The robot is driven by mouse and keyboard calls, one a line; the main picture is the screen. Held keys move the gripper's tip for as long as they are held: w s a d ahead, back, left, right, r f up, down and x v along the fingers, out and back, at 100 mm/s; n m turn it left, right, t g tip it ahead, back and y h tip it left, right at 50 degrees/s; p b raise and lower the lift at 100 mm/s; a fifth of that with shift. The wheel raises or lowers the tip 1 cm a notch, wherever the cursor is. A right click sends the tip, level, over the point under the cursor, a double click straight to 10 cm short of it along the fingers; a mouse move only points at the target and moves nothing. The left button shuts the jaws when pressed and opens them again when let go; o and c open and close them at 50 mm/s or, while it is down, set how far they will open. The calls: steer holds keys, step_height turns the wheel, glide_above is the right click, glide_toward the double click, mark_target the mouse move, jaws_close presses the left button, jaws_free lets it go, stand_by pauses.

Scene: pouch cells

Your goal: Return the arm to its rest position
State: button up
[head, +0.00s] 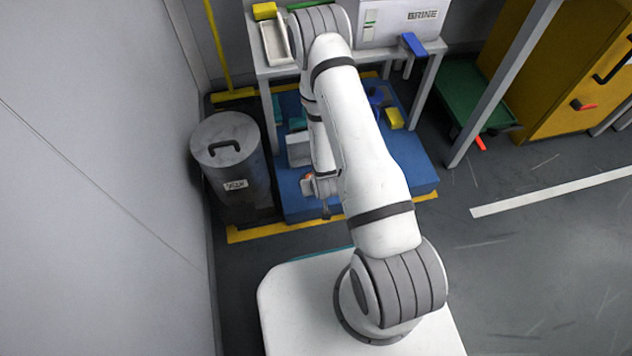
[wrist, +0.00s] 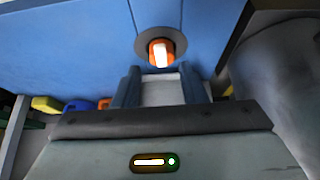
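My arm (head: 362,150) reaches from its white base toward the blue platform and bends down behind its upper link. My gripper (head: 326,208) hangs low at the near side of the blue platform (head: 408,160), partly hidden by the arm. In the wrist view my gripper (wrist: 160,72) has two blue-grey fingers set apart. A pale surface shows between them, and I cannot tell whether it is part of the gripper. An orange cylinder with a bright face (wrist: 160,52) stands in a grey ring just beyond the fingertips.
A grey lidded bin (head: 228,160) stands left of the platform, close to the wall. A white table (head: 280,71) with a tray (head: 275,45) and a box marked BRINE (head: 400,24) is behind. A green cart (head: 470,95) and a yellow cabinet (head: 570,75) stand right. Floor at the right front is clear.

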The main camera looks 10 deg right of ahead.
steer(key=shift+s+r, duration=0.2)
steer(key=shift+r, duration=0.15)
stand_by(0.3)
steer(key=w+r+g+p, duration=0.1)
steer(key=w+r+p, duration=0.2)
steer(key=r+p, duration=2.55)
steer(key=s+r+p, duration=0.2)
steer(key=s+r, duration=0.4)
steer(key=r, duration=1.1)
steer(key=s+d+r+g+p, duration=0.1)
steer(key=s+r, duration=0.5)
steer(key=r, duration=1.1)
steer(key=s+r+g+p, duration=0.1)
steer(key=s+r+p, duration=0.2)
steer(key=r, duration=1.5)
steer(key=s, duration=0.3)
steer(key=shift+s+d+p, duration=0.3)
steer(key=shift+s+d, duration=0.05)
steer(key=shift+d, duration=0.05)
steer(key=shift+r, duration=0.1)
